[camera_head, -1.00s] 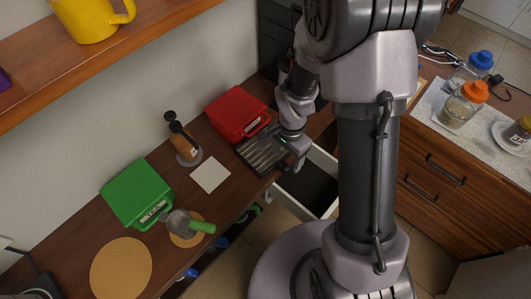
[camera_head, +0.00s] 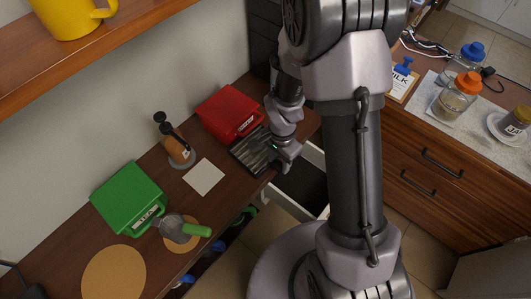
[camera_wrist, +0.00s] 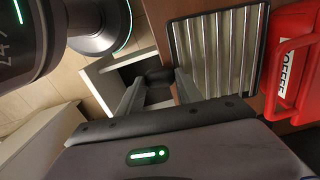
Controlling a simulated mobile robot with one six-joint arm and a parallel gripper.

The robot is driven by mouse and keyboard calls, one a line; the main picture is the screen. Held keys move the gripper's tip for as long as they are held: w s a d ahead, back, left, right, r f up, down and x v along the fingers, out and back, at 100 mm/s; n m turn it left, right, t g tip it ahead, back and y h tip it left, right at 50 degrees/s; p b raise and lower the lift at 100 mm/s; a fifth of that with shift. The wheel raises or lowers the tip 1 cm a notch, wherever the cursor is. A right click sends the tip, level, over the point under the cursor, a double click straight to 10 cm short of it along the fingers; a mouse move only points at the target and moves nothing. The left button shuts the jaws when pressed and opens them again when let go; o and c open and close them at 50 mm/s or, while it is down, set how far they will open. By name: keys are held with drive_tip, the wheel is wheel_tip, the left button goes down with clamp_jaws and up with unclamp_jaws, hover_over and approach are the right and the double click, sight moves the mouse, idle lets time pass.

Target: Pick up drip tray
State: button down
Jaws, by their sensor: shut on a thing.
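The drip tray (camera_head: 243,155) is a dark, shallow tray with metal slats. It lies on the brown counter beside the red box, near the counter's front edge. In the wrist view its ribbed top (camera_wrist: 218,50) fills the upper right. My gripper (camera_head: 278,150) is at the tray's right side, low over the counter edge. In the wrist view my gripper (camera_wrist: 157,88) has a dark, rounded part between its fingers, which looks like the tray's handle. The exact contact is hard to see. No clear gap shows between tray and counter.
The red coffee box (camera_head: 230,112) stands close behind the tray. A white square (camera_head: 204,177), a tamper-like tool (camera_head: 178,145), a green tea box (camera_head: 130,198) and a green-handled strainer (camera_head: 180,228) lie leftward. An open drawer (camera_head: 300,185) sits below my gripper.

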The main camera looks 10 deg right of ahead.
drive_tip(key=shift+r, duration=0.15)
drive_tip(key=shift+r+p, duration=0.3)
wheel_tip(320, 180, up, 3)
drive_tip(key=shift+f+p, duration=0.15)
drive_tip(key=shift+p, duration=0.6)
drive_tip(key=s+d+r+p, duration=0.1)
drive_tip(key=s+d+p, duration=0.7)
drive_tip(key=s+p, duration=0.4)
drive_tip(key=shift+s+d+r, duration=0.15)
drive_tip(key=shift+s+r, duration=0.05)
drive_tip(key=shift+s, duration=0.6)
drive_tip(key=c, duration=1.6)
unclamp_jaws()
clamp_jaws()
